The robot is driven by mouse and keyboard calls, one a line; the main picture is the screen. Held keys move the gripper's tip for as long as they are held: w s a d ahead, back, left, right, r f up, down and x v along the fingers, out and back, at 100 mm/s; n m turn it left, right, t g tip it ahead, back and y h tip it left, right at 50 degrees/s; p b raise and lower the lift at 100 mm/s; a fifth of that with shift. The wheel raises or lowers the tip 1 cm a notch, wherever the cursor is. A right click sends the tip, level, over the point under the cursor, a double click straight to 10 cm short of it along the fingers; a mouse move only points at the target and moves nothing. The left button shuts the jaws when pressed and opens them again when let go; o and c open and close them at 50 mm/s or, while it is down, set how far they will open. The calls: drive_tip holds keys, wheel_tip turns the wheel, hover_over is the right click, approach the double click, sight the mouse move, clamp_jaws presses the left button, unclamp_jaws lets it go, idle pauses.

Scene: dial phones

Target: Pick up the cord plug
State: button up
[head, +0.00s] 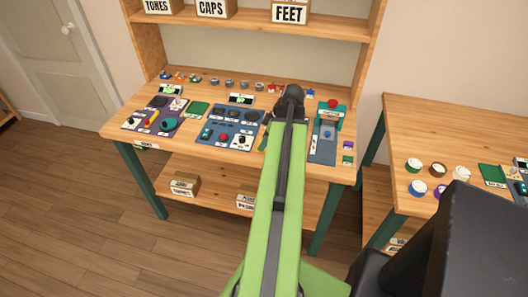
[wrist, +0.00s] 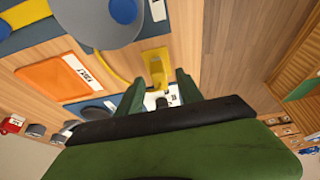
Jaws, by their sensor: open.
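In the wrist view a yellow piece (wrist: 156,66) stands just beyond my gripper (wrist: 160,80), in line with the gap between its green fingers. A yellow strip runs from it to the left, past a grey disc (wrist: 100,20); this looks like the plug and its cord, but I cannot be sure. My gripper is open, and nothing is clearly held. I cannot tell whether the fingers touch the yellow piece. In the head view my arm reaches over the wooden bench (head: 188,145) and hides the gripper's fingertips and the plug.
An orange panel (wrist: 62,78) lies left of the fingers. In the head view, a blue panel with knobs (head: 228,128) lies left of my arm, and a blue-grey panel (head: 322,145) lies right of it. A shelf (head: 245,18) rises behind. A second table (head: 430,125) stands at the right.

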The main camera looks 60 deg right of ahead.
clamp_jaws()
drive_tip(key=shift+r, duration=0.1)
idle(0.4)
drive_tip(key=shift+r+p, duration=0.3)
drive_tip(key=shift+p, duration=0.2)
drive_tip(key=p+v, duration=0.2)
drive_tip(key=w+p+v, duration=0.1)
drive_tip(key=p+v, duration=0.1)
drive_tip(key=shift+s+a+r+p, duration=0.1)
drive_tip(key=shift+r+p, duration=0.25)
drive_tip(key=shift+r, duration=0.15)
drive_tip(key=s+d+r+p, duration=0.4)
drive_tip(key=s+r+p, duration=0.1)
drive_tip(key=s, duration=0.5)
drive_tip(key=shift+d+r+p, duration=0.15)
drive_tip(key=shift+r+p, duration=0.15)
